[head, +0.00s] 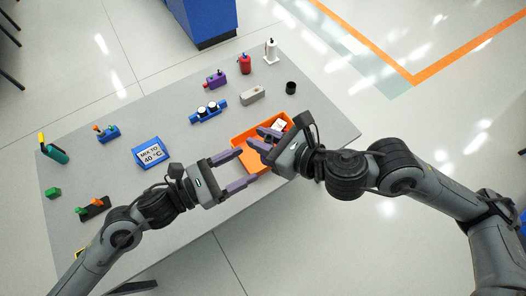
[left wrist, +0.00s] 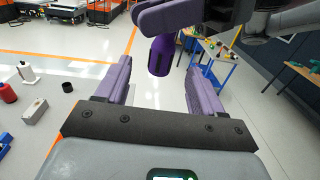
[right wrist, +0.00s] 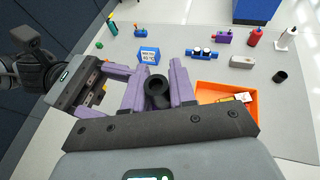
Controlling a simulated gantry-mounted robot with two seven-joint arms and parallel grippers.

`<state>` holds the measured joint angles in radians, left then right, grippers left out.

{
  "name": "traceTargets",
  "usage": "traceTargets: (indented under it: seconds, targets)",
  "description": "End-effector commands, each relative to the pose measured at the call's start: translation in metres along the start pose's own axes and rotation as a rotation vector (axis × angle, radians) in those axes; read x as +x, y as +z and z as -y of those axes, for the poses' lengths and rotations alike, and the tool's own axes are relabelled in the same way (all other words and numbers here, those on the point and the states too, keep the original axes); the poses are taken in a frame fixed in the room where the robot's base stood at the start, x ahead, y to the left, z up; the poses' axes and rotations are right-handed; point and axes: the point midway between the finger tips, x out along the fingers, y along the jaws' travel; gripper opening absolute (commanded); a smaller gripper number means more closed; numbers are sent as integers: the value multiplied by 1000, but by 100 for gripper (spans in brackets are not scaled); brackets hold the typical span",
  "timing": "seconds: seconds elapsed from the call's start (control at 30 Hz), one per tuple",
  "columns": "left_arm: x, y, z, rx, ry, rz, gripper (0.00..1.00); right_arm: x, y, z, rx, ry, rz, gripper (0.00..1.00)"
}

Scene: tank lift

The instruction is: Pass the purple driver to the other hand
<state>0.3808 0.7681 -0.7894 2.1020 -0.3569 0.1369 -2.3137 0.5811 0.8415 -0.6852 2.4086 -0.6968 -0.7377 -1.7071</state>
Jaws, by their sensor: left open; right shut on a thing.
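The purple driver (left wrist: 160,57) shows in the left wrist view as a dark purple handle hanging down from the fingers of my right gripper. In the right wrist view the driver (right wrist: 155,90) is a dark, round end between those fingers. My right gripper (head: 263,141) is shut on it above the orange bin. I cannot make the driver out clearly in the head view. My left gripper (head: 239,168) is open and empty, its fingers pointing toward the right gripper. In the left wrist view the handle lies between and beyond the left fingertips, apart from them.
An orange bin (head: 240,138) with small items stands below the right gripper. A blue sign (head: 151,153), a blue rack (head: 208,112), a grey block (head: 252,96), a black cup (head: 291,88) and a red bottle (head: 245,64) stand on the grey table. The table's middle has free room.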

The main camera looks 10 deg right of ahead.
Motion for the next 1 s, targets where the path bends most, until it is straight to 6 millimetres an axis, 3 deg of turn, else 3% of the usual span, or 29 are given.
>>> traceTargets:
  seconds: [0.2,0.4,0.9,1.0]
  targets:
    - [36,1,1,0,-2,3,68,0,0,0,0,0,1,0]
    - [58,1,0,0,-1,2,68,0,0,0,0,0,1,0]
    - [69,0,0,1,-1,-1,68,0,0,0,0,0,1,0]
    - [69,0,1,1,-1,-1,56,0,0,0,0,0,1,0]
